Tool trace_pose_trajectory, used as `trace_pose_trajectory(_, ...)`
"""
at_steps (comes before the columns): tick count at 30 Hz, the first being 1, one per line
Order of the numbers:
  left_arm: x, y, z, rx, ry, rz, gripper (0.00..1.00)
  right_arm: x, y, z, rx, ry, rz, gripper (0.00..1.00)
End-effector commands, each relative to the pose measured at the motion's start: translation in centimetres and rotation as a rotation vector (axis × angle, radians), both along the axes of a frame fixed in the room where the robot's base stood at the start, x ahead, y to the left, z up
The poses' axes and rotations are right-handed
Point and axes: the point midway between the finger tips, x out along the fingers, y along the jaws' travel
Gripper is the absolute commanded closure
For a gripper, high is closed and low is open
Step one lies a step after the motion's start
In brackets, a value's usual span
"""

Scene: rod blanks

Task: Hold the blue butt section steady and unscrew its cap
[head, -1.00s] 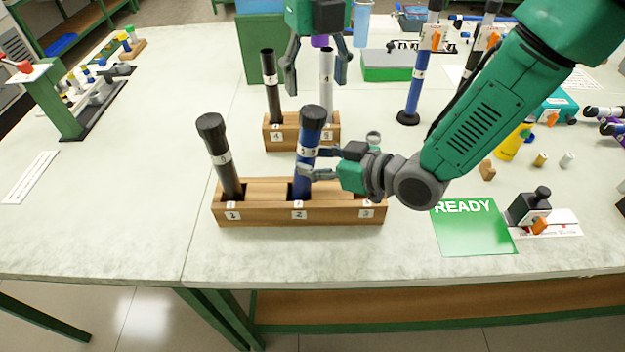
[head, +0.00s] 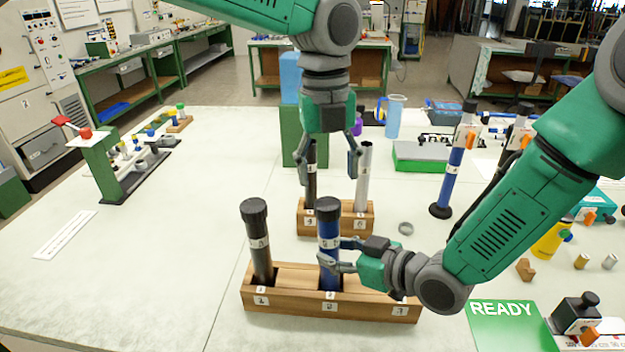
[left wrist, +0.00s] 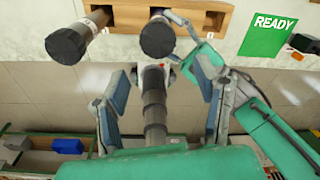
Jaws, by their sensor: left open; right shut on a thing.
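The blue butt section (head: 329,243) stands upright in the slot labelled 2 of the front wooden rack (head: 375,307). Its black cap (head: 327,204) sits on top and also shows in the left wrist view (left wrist: 157,37). My right gripper (head: 335,256) is shut on the blue section below the cap, coming from the right. My left gripper (head: 328,175) points down with its fingers apart and empty, beyond and above the cap in the head view. In the left wrist view its fingers (left wrist: 158,78) are spread, with the cap ahead of them, untouched.
A dark capped rod (head: 261,245) stands in slot 1, close left. The rear rack (head: 338,222) holds a dark rod and a silver tube (head: 364,178) below my left gripper. A small ring (head: 405,228) lies to the right.

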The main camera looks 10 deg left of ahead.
Motion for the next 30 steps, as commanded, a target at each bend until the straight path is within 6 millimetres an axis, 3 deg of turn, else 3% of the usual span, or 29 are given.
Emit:
trace_pose_trajectory(6, 1.4, 2.6, 0.0, -0.105, 0.029, -0.172, 0.43, 0.0, -0.2, 0.1, 0.007, -0.001, 0.000, 1.00)
trace_pose_trajectory(14, 2.1, 3.4, -0.4, -0.168, 0.025, -0.279, 0.43, -0.1, -0.7, 0.1, 0.013, 0.000, -0.001, 1.00)
trace_pose_trajectory(30, 1.4, 2.4, -7.3, -0.171, 0.026, -0.283, 0.43, 0.0, -0.6, 0.0, 0.007, -0.001, -0.001, 1.00)
